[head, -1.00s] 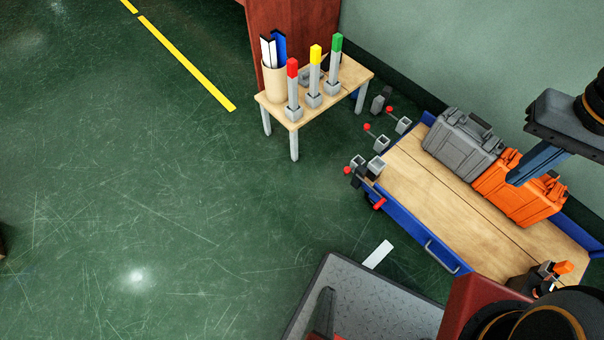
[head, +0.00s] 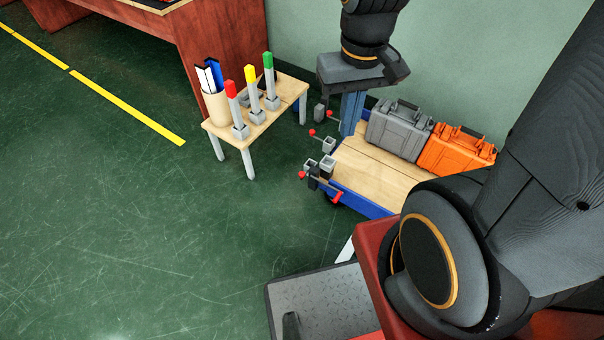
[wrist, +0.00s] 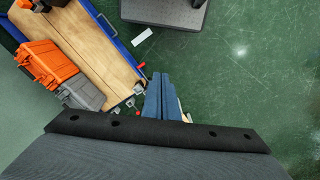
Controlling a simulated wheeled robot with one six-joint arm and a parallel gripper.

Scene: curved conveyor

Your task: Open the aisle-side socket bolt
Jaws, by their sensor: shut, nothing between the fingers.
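The cart (head: 362,200) has a blue rim and a wooden deck. At its left end are small grey square sockets with red-knobbed bolts. The aisle-side socket (head: 327,163) is at the near corner, with a red knob (head: 302,175) to its left and a red handle (head: 337,196) below. The wall-side socket (head: 329,144) is farther back, with its own red knob (head: 312,132). My gripper (head: 348,131) is shut and empty, its blue fingers pointing down over the cart's left end. Whether the bolt is open is unclear.
A grey case (head: 398,130) and an orange case (head: 455,150) stand on the cart against the wall. A small wooden table (head: 285,98) holds red, yellow and green light posts and a cup of boards. Green floor on the left is free.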

